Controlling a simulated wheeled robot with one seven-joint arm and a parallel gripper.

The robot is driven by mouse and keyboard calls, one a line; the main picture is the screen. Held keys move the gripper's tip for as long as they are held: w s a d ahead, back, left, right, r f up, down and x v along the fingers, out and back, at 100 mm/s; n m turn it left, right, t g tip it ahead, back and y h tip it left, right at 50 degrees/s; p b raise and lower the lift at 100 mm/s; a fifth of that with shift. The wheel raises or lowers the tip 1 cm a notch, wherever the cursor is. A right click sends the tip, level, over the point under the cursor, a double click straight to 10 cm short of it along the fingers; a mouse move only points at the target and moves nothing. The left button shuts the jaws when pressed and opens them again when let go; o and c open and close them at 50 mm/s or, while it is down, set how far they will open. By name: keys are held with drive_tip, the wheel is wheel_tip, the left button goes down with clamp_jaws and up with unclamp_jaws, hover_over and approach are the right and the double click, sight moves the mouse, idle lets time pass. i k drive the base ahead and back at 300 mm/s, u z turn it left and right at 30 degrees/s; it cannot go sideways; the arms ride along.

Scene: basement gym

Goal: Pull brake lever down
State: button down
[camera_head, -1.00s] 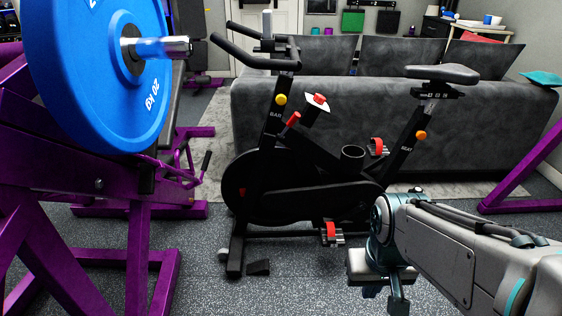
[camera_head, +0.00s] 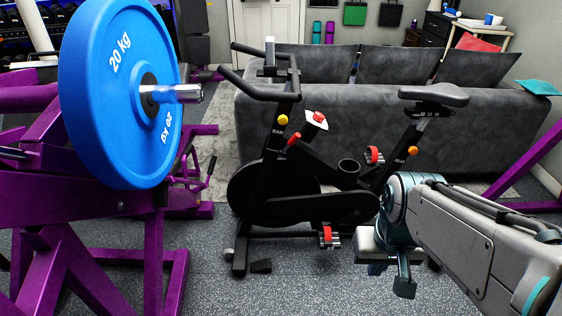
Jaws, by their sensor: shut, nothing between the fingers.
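The black exercise bike (camera_head: 310,205) stands upright in the middle of the view. A short red lever (camera_head: 293,139) sticks out of its frame below the handlebar. Just right of it, a red knob (camera_head: 319,117) sits on a white plate. I cannot tell for certain which of the two is the brake lever. My gripper (camera_head: 390,278) hangs low in front of the bike's rear, pointing down. It is shut and empty, right of and well below both red parts, and apart from them. My wrist hides part of the bike's rear base.
A purple weight rack (camera_head: 75,210) with a blue 20 kg plate (camera_head: 108,110) and its bar end (camera_head: 180,93) stands close on the left. A dark grey sofa (camera_head: 470,140) is behind the bike. Speckled floor (camera_head: 300,285) in front of the bike is clear.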

sight(296, 137)
drive_tip(key=k, duration=0.65)
drive_tip(key=z, duration=0.4)
drive_tip(key=i, duration=1.6)
drive_tip(key=u, duration=0.6)
